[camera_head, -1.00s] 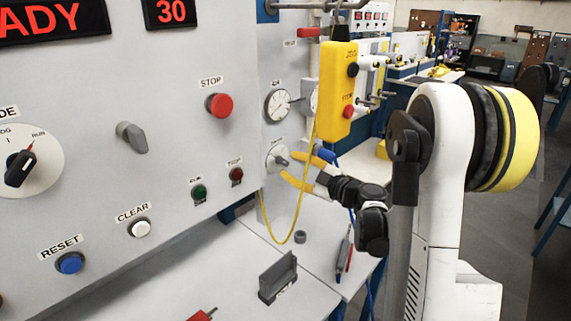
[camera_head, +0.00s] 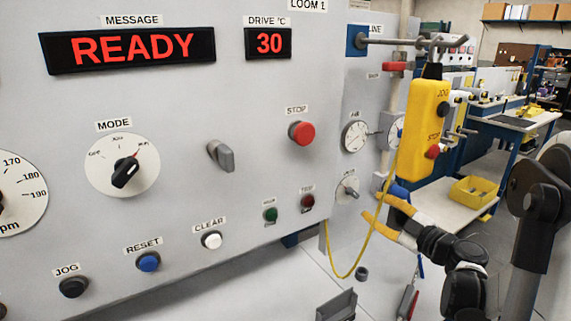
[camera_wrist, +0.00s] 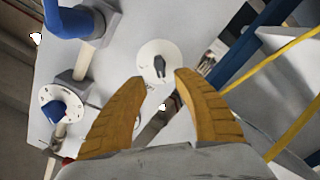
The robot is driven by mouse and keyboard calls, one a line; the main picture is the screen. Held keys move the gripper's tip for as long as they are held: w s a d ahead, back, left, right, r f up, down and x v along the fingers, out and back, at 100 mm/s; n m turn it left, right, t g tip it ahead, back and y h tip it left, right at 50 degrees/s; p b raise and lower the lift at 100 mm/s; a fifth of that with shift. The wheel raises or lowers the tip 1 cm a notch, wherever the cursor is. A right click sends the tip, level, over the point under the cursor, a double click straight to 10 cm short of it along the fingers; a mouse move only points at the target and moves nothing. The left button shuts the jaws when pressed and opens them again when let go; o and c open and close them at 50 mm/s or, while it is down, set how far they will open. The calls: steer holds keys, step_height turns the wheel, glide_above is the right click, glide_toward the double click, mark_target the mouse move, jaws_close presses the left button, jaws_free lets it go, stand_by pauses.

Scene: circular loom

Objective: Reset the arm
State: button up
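My gripper (camera_head: 387,210) has yellow-orange fingers and is in front of the right end of the loom's grey panel, below the yellow pendant. In the wrist view its two fingers (camera_wrist: 158,78) stand apart with nothing between the tips. A white round dial with a dark knob (camera_wrist: 158,62) lies beyond the fingertips there. In the head view, a small dial with a grey knob (camera_head: 348,190) is just left of the gripper, apart from it. My black-jointed arm reaches in from the right.
The yellow pendant (camera_head: 423,130) hangs from a hook, its yellow cable (camera_head: 367,240) looping left of my gripper. The control panel (camera_head: 220,110) reads READY. A grey holder (camera_head: 337,306) and a red-handled tool (camera_head: 407,300) are on the table below. A blue valve handle (camera_wrist: 70,20) is in the wrist view.

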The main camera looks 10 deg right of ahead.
steer(key=s+a+f+m+g+h, duration=0.1)
steer(key=s+a+m+g, duration=0.3)
steer(key=a, duration=0.5)
steer(key=s+a+f+m+g, duration=0.1)
steer(key=s+a+m+g, duration=0.15)
steer(key=s+a, duration=0.45)
steer(key=s+a+f+m+g+h, duration=0.1)
steer(key=s+m+h, duration=0.1)
steer(key=s, duration=0.4)
steer(key=s+a+f+m+g+h, duration=0.1)
steer(key=s+a+m+g+h, duration=0.1)
steer(key=s+m, duration=0.2)
steer(key=s, duration=0.3)
steer(key=shift+s+a+f+h, duration=0.15)
steer(key=shift+a+f+h, duration=0.05)
steer(key=shift+h, duration=0.2)
steer(key=shift+g, duration=0.25)
